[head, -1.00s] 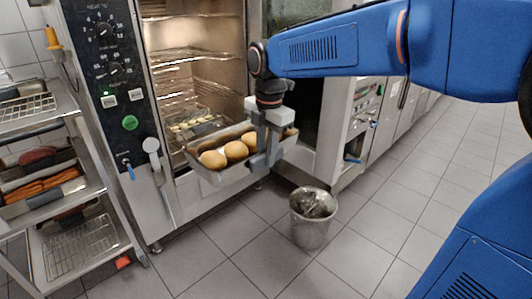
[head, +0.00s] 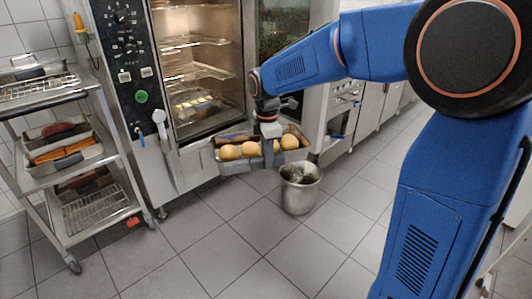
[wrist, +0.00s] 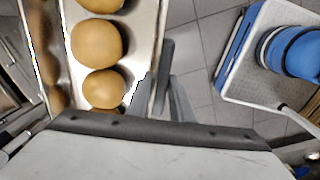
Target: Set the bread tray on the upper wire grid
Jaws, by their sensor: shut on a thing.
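The bread tray (head: 236,168) is a long metal tray with several round golden loaves in it. It hangs in the air in front of the oven, roughly level. My gripper (head: 270,150) reaches down from above and is shut on the tray's near side wall. In the wrist view the tray (wrist: 146,42) and its loaves fill the upper left, beside my gripper's fingers (wrist: 172,88). The oven chamber stands open behind the tray. Its upper wire grid (head: 195,41) looks empty, as does another grid (head: 205,71) below it.
A tray with small pale items (head: 196,104) sits low in the oven. The oven's control panel (head: 128,65) is left of the opening. A steel cart (head: 88,150) with trays and grids stands at left. A metal bin (head: 299,192) stands on the floor below right. Open tiled floor lies in front.

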